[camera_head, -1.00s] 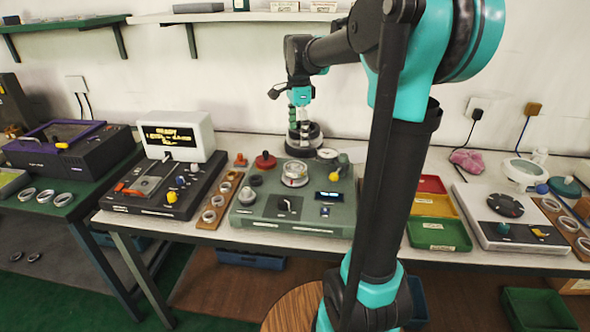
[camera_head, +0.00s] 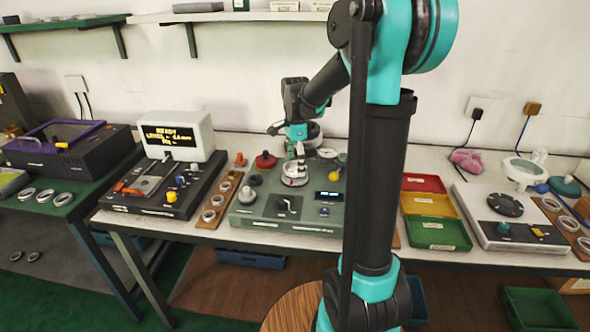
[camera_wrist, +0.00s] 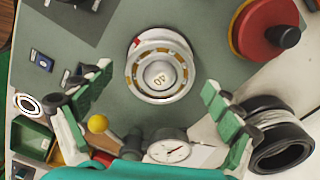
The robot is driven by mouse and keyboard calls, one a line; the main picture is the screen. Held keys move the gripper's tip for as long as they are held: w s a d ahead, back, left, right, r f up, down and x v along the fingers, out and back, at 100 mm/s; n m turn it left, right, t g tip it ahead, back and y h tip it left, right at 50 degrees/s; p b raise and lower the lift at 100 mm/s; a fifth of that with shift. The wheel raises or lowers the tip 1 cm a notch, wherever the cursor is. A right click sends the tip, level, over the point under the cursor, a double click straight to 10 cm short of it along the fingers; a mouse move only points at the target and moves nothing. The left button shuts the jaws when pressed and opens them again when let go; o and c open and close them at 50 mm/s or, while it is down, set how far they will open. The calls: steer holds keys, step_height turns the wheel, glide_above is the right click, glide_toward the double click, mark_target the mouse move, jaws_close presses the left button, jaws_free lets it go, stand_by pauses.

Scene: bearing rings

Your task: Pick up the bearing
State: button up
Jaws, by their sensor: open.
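The bearing (camera_wrist: 135,46) shows in the wrist view as a pale ring with a reddish edge, around or under a round silver piece marked 40 (camera_wrist: 161,75) on the green machine. In the head view the silver fixture (camera_head: 295,173) stands on top of the green machine (camera_head: 262,208). My gripper (camera_wrist: 158,92) is open, with its green-padded fingers on either side of the fixture and nothing between them. In the head view my gripper (camera_head: 297,150) is just above the fixture. How far the fingertips are above it is hard to tell.
A dial gauge (camera_wrist: 168,148) and a yellow ball (camera_wrist: 97,124) are close to my fingers. Left of the machine lies a wooden strip with rings (camera_head: 214,203).

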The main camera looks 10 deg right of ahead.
steer(key=c, duration=1.7)
steer(key=shift+r, duration=0.15)
step_height(320, 180, up, 25)
steer(key=shift+f, duration=0.1)
stand_by(0.5)
